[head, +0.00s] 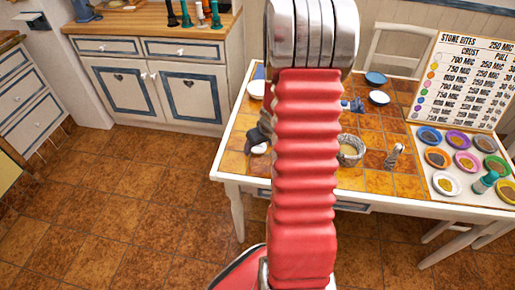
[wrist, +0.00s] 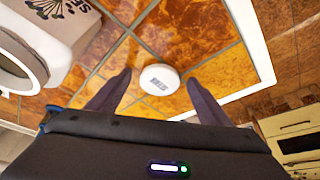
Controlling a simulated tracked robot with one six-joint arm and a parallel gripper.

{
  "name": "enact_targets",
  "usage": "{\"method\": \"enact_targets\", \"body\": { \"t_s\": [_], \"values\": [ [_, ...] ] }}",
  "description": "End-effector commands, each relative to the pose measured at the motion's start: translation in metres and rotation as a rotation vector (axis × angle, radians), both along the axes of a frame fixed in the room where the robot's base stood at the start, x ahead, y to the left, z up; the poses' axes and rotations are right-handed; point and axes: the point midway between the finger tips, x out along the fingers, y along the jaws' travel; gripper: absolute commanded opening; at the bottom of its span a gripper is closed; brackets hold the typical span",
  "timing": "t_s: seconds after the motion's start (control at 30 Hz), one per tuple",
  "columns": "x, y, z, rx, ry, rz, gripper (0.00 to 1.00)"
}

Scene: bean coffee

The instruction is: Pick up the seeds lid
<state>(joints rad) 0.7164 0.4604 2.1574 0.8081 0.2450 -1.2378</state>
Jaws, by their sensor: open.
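The seeds lid, a round white disc with a small dark label (wrist: 159,79), lies flat on the orange tiled tabletop in the wrist view. My gripper (wrist: 158,82) is open, with one dark finger to the left of the lid and one to the right. Nothing is held between the fingers. A white container with a dark plant print and partly visible lettering (wrist: 60,22) is at the upper left, its round rim facing the lower left. In the head view my red arm hides much of the table, and a small white thing (head: 259,149) shows beside the dark gripper (head: 262,130).
The tiled table (head: 234,163) has a white edge close to the lid. A woven basket (head: 351,150), a shaker (head: 394,156), bowls (head: 376,78) and a tray of coloured dishes (head: 443,184) stand to the right. A price board (head: 468,78) is behind the tray.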

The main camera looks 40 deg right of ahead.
Motion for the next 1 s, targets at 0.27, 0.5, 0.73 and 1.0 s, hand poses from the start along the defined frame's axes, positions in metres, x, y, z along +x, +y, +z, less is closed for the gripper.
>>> {"method": "enact_targets", "body": {
  "t_s": [0.27, 0.5, 0.73, 1.0],
  "values": [
    [0.0005, -0.0003, -0.0014, 0.0, 0.0, 0.0, 0.72],
    [0.0003, -0.0005, -0.0012, 0.0, 0.0, -0.001, 0.72],
    [0.0003, -0.0006, -0.0012, 0.0, 0.0, -0.001, 0.6],
    [0.0002, -0.0008, -0.0011, 0.0, 0.0, -0.001, 0.41]
  ]
}}
